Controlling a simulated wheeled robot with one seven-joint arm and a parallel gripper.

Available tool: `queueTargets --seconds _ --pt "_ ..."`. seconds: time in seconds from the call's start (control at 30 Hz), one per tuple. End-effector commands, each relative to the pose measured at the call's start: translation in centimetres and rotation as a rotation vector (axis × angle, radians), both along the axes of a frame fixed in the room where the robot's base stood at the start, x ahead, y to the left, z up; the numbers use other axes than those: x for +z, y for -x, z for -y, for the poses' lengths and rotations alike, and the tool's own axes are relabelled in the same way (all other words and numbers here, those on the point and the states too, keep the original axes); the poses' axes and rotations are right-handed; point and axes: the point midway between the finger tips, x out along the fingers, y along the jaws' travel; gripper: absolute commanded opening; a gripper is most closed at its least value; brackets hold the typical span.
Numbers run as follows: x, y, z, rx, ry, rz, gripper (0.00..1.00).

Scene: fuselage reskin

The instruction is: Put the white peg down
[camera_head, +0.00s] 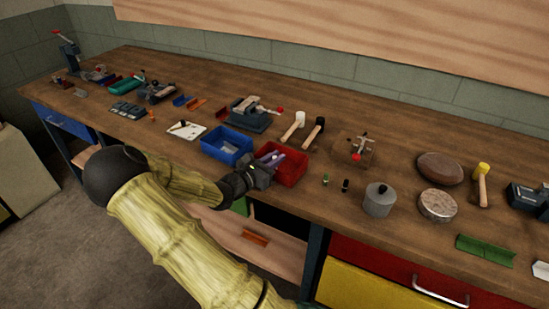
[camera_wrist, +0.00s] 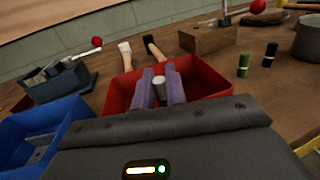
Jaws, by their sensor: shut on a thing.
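My gripper (camera_wrist: 160,88), with two purple fingers, is shut on the white peg (camera_wrist: 158,82). The peg's pale round end shows between the fingertips in the wrist view. In the head view my gripper (camera_head: 274,158) is at the red bin (camera_head: 297,175), with its fingers over the bin's left part. The red bin also shows in the wrist view (camera_wrist: 215,76), around and behind the fingertips. The peg's lower part is hidden, and I cannot tell whether it touches the bin floor.
A blue bin (camera_head: 228,146) stands just left of the red bin. Two mallets (camera_head: 303,127) lie behind it. A green peg (camera_head: 325,181), a black peg (camera_head: 346,185) and a grey canister (camera_head: 379,200) stand to the right. A vise (camera_head: 253,113) is behind the blue bin.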

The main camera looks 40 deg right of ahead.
Motion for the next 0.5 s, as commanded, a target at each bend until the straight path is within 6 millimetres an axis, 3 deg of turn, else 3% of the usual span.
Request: queueTargets --seconds 0.13,0.17,0.23,0.5 --pt "-0.12 0.00 0.01 0.000 0.000 0.001 0.00" --pt "-0.12 0.00 0.00 0.000 0.000 0.000 0.19" --pt "-0.12 0.00 0.01 0.000 0.000 0.001 0.33" --pt "-0.09 0.00 0.01 0.000 0.000 0.001 0.35"
